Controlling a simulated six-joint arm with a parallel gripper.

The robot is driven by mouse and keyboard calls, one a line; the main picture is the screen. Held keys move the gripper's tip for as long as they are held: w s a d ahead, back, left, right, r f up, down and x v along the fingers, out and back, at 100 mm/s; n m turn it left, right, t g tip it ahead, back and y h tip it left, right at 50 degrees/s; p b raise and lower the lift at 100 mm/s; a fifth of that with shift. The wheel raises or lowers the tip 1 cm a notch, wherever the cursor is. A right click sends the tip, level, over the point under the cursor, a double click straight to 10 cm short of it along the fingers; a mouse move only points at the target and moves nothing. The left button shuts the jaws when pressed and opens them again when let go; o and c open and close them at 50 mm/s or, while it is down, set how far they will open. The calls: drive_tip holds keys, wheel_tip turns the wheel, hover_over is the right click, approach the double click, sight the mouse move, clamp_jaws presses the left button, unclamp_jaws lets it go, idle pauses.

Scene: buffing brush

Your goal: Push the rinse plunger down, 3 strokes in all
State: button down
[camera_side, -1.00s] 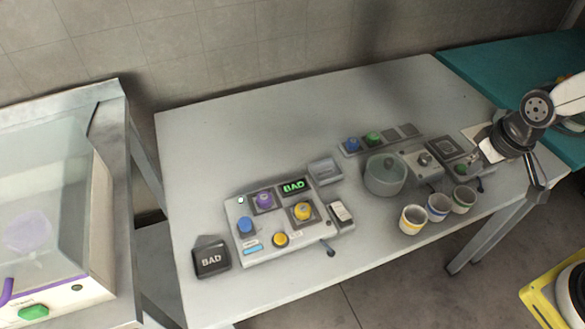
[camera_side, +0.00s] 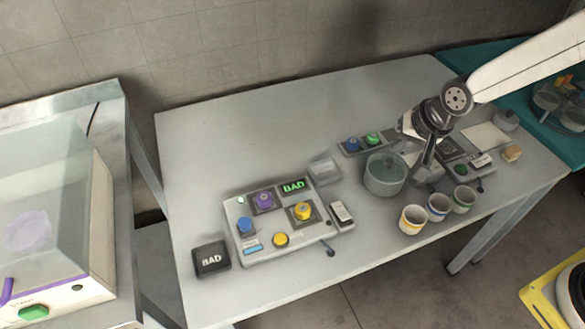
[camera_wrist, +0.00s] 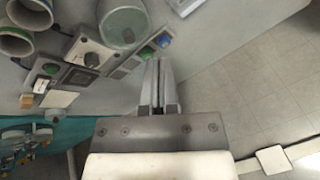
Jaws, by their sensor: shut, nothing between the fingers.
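No part is legibly marked as the rinse plunger, so I cannot tell which it is. A grey plate with a dark round knob (camera_wrist: 92,58) shows in the wrist view beside the lidded glass jar (camera_wrist: 125,25). In the side view the jar (camera_side: 384,178) stands just left of my gripper (camera_side: 424,168), which hides most of that plate. My gripper is shut and empty, its fingers pointing down. In the wrist view my gripper (camera_wrist: 160,65) shows closed fingers near a strip with a blue button (camera_wrist: 163,40) and a green button (camera_wrist: 147,53).
A control panel (camera_side: 283,253) with coloured knobs and a lit "BAD" display lies to the left. A black "BAD" block (camera_side: 211,259) stands beside it. Three cups (camera_side: 438,207) line the front edge. The table's back left is clear.

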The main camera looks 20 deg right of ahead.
drive_tip(key=w+a+f+m+t+y, duration=0.1)
drive_tip(key=w+a+m, duration=0.2)
drive_tip(key=a, duration=0.4)
drive_tip(key=w+a+f+m+y, duration=0.1)
drive_tip(key=w+a+m, duration=0.2)
drive_tip(key=a, duration=0.5)
drive_tip(key=m+t+y, duration=0.1)
drive_tip(key=m+y, duration=0.2)
drive_tip(key=m, duration=0.4)
hover_over(248, 223)
drive_tip(key=shift+f, duration=1.25)
drive_tip(key=shift+f+n, duration=0.15)
drive_tip(key=shift+n, duration=0.15)
drive_tip(key=shift+f, duration=4.25)
